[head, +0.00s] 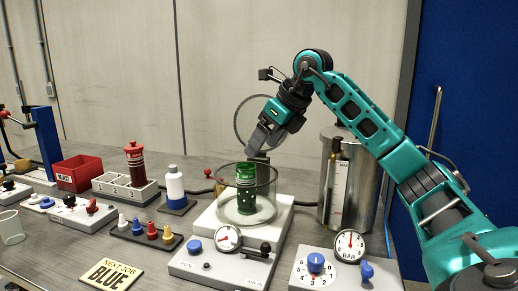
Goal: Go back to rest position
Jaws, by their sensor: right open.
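My right gripper (262,137) hangs at the end of my teal right arm, which comes in from the right. It is open and appears empty. It is above a clear round vessel (272,190) on a white base. A green cylinder (246,190) stands upright inside this vessel, below the gripper and apart from it. My left gripper does not show.
A silver drum (372,185) stands at the right behind a panel with a gauge (349,245). A grey rack (118,186) holds a red cylinder (135,163). A red bin (78,173) and a white bottle (175,188) stand left. A "NEXT JOB BLUE" sign (111,273) lies in front.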

